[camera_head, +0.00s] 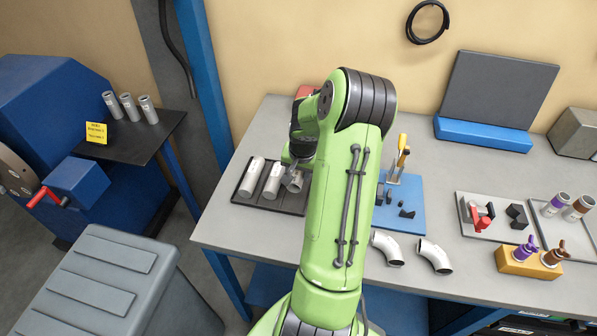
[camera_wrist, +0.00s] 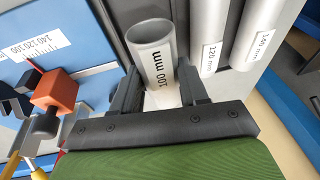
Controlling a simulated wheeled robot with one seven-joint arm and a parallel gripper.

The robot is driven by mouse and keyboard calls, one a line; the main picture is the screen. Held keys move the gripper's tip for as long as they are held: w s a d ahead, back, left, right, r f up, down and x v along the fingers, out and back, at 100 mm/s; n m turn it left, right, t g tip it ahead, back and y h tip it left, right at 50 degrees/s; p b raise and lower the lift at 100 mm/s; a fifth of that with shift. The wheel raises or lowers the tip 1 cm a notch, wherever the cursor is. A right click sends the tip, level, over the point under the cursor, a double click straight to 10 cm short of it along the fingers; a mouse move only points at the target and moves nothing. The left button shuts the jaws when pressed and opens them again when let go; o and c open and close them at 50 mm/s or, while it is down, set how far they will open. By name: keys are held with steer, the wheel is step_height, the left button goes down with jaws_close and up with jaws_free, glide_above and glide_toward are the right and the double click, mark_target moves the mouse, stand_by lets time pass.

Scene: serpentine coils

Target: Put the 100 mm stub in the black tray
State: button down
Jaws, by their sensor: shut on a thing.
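The 100 mm stub (camera_wrist: 153,58) is a silver tube with a printed "100 mm" label. In the wrist view it stands between the two fingers of my gripper (camera_wrist: 160,88), which are shut on it. In the head view the stub (camera_head: 294,183) shows at the right part of the black tray (camera_head: 262,206), partly hidden by my arm. I cannot tell whether it touches the tray floor. Two other silver stubs lie in the tray to its left, one labelled 120 mm (camera_wrist: 213,45) in the wrist view.
A blue mat (camera_head: 412,218) with small black parts and a yellow-handled tool lies right of my arm. Two pipe elbows (camera_head: 434,256) lie near the bench front. Three tubes (camera_head: 129,106) stand on a dark shelf at left. A grey bin (camera_head: 120,285) stands below.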

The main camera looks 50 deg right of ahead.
mark_target(299, 180)
steer(key=shift+f+b, duration=1.15)
steer(key=shift+f, duration=0.2)
steer(key=shift+f, duration=0.1)
steer(key=shift+f+b, duration=0.55)
steer(key=shift+b, duration=0.1)
steer(key=c, duration=0.5)
jaws_free()
steer(key=shift+s, duration=0.15)
